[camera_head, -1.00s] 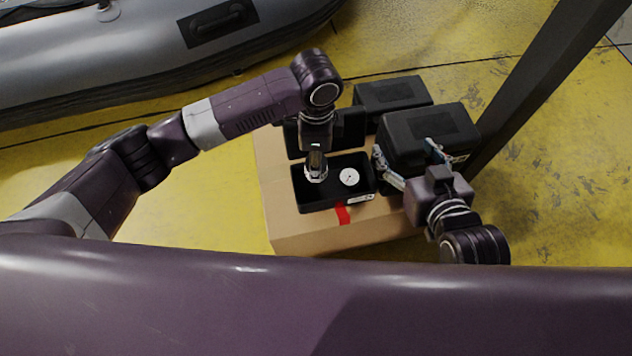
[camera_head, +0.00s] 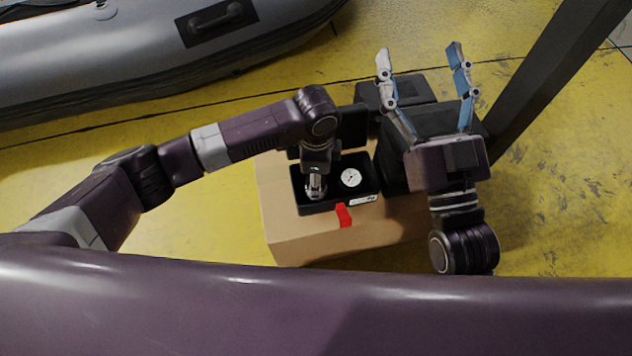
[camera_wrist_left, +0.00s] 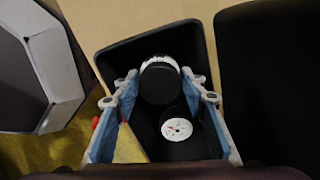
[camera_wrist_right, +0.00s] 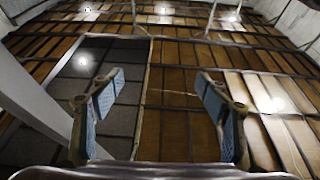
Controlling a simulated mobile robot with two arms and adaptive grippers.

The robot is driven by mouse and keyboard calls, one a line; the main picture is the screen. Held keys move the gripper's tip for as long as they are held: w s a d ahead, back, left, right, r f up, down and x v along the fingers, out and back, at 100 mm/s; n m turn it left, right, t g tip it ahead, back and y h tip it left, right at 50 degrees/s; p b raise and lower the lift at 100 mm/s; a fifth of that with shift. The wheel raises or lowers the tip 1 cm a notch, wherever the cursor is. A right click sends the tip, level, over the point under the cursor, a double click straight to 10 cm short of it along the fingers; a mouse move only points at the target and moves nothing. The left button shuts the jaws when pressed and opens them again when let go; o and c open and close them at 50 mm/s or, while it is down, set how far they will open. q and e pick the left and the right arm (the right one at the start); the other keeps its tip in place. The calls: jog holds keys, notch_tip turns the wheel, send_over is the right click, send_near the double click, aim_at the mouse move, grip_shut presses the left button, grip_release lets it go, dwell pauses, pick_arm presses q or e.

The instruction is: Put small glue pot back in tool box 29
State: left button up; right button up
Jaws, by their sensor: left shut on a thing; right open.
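An open black tool box (camera_head: 369,187) sits on a cardboard carton, its lid (camera_head: 352,124) raised behind. Its label is too small to read. My left gripper (camera_head: 315,190) points down into the left part of the box. In the left wrist view, its fingers (camera_wrist_left: 167,88) are shut on the small glue pot (camera_wrist_left: 160,83), which has a black top and a white ribbed edge. I cannot tell whether the pot touches the box floor. A round white-faced gauge (camera_head: 351,177) lies in the box beside it. My right gripper (camera_head: 421,58) is open and empty, fingers raised and spread.
Closed black boxes (camera_head: 389,171) stand right of and behind the open box. A dark post (camera_head: 560,70) rises at right. A grey inflatable boat (camera_head: 110,60) lies at back left on yellow floor.

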pick_arm(q)
jog(key=shift+f, duration=0.35)
pick_arm(e)
jog(key=shift+s+r+t, duration=0.4)
jog(key=shift+r, duration=0.4)
pick_arm(q)
jog(key=shift+f, duration=0.1)
jog(key=o, duration=0.9)
pick_arm(e)
jog(key=shift+f, duration=0.15)
